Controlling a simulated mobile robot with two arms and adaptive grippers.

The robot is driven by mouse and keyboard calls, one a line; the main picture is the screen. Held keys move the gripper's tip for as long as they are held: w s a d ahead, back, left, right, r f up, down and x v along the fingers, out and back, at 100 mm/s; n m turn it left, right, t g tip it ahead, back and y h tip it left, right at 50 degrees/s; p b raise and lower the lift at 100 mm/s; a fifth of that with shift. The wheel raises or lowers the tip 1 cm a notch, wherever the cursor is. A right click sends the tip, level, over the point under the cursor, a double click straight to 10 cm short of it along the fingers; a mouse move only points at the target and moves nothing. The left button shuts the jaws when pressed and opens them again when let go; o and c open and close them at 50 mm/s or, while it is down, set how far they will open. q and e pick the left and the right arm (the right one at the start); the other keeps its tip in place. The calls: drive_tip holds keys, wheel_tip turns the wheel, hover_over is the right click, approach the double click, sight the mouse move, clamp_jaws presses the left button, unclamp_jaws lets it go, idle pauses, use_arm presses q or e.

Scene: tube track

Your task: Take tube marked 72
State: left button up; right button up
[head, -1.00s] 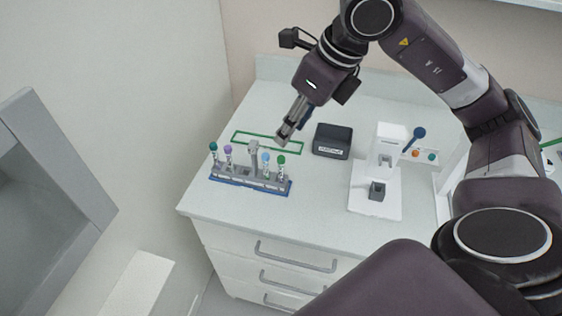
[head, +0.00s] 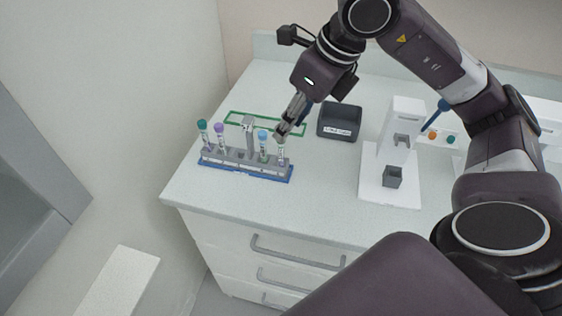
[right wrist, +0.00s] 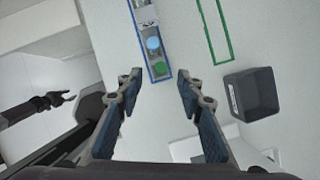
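A grey tube rack with a blue base (head: 244,170) stands on the counter. It holds a teal-capped tube (head: 203,131), a purple-capped tube (head: 220,137), a blue-capped tube (head: 263,147) and, at its right end, another tube (head: 281,152). In the right wrist view the end tube's cap is green (right wrist: 159,69). I cannot read any tube's number. My right gripper (head: 282,131) is over the end tube, hiding its cap in the head view. Its fingers (right wrist: 158,88) are apart and empty, with the green cap beyond the gap. My left gripper (right wrist: 61,99) is far off, fingers apart.
A green outlined rectangle (head: 230,118) lies behind the rack. A dark box (head: 339,121) stands right of it. A white device with a grey cup (head: 393,176) stands further right. A grey post (head: 249,133) rises in the rack's middle. The counter's front is clear.

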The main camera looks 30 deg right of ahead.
sight(281, 157)
drive_tip(key=p+x, duration=0.1)
drive_tip(key=x, duration=0.6)
drive_tip(key=shift+s+d+f, duration=0.1)
drive_tip(key=shift+d+f, duration=0.05)
clamp_jaws()
